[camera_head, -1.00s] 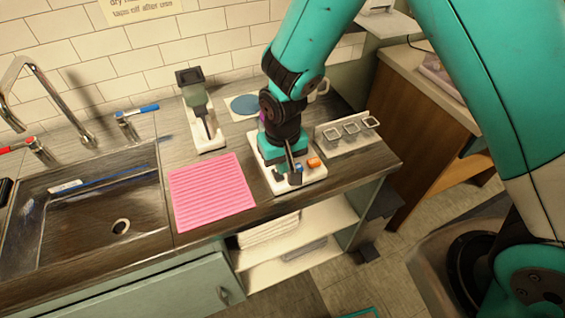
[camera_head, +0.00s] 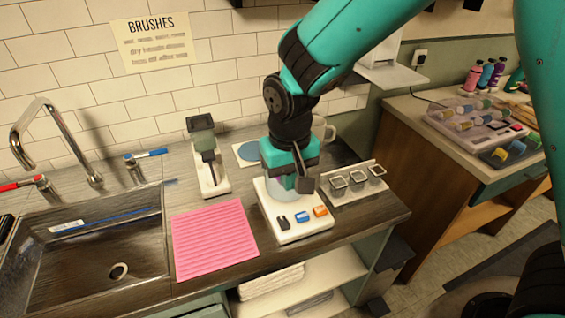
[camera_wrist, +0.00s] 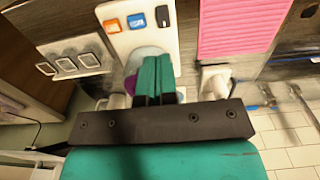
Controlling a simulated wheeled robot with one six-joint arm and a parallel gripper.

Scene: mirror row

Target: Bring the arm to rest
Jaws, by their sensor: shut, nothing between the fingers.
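My arm is teal with black joints and reaches down over the counter. My gripper (camera_head: 302,182) is above the back part of a white base (camera_head: 290,229) with black, blue and orange pieces along its front. In the wrist view, the two teal fingers (camera_wrist: 155,72) are pressed together with nothing between them. They overlap a pale round part of the white base and a bit of purple behind it. I cannot tell whether the fingers touch the base.
A pink ribbed mat (camera_head: 214,240) lies left of the base, beside the sink (camera_head: 95,255). A rack with square rings (camera_head: 352,185) stands close on the right. A stand (camera_head: 207,165), a blue disc (camera_head: 250,152) and a white mug (camera_head: 324,130) are behind. A wooden side table (camera_head: 430,170) is further right.

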